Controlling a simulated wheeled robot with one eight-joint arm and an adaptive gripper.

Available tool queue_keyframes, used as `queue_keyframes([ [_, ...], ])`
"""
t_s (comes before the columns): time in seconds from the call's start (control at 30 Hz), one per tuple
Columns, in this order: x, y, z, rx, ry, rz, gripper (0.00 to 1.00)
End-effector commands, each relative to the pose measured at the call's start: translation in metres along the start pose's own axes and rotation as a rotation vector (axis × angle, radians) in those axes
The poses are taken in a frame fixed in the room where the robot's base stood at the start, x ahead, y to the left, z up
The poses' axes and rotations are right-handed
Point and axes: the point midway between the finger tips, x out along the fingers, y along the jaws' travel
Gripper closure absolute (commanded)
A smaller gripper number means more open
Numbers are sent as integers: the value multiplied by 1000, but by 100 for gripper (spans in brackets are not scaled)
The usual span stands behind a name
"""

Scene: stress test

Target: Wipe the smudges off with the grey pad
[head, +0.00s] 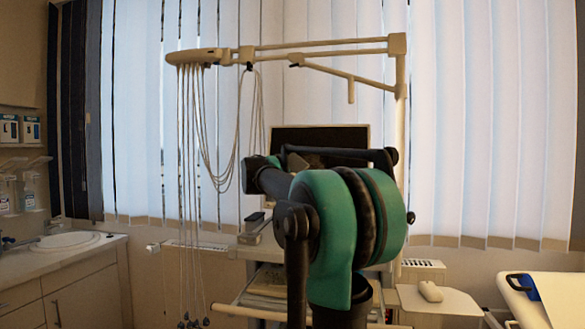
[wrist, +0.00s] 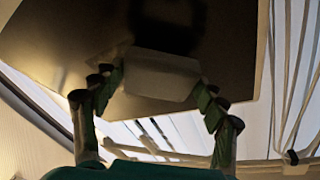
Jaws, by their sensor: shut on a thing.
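The grey pad (wrist: 162,74) is between the fingers of my gripper (wrist: 160,88) in the wrist view, and the gripper is shut on it. The pad is in front of a dark flat screen panel (wrist: 65,50); I cannot tell whether it touches it. A darker patch (wrist: 168,14) shows at the top of the panel, and I cannot tell whether it is a smudge or a reflection. In the head view the dark screen (head: 318,137) stands behind my arm, which covers its lower part. The pad and gripper fingers are not distinguishable there.
A pale stand with an overhead arm (head: 320,45) and hanging cables (head: 190,150) rises around the screen. A small side tray (head: 440,303) is at the lower right, beside a bed (head: 560,290). A sink counter (head: 70,255) is at left. Window blinds (head: 460,120) are behind.

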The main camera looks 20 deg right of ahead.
Motion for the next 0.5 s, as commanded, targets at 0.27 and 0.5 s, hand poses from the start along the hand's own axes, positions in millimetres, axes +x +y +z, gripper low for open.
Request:
queue_keyframes([
  [0.27,2,0,1,0,0,0,51],
  [0.5,6,0,3,0,0,0,51],
])
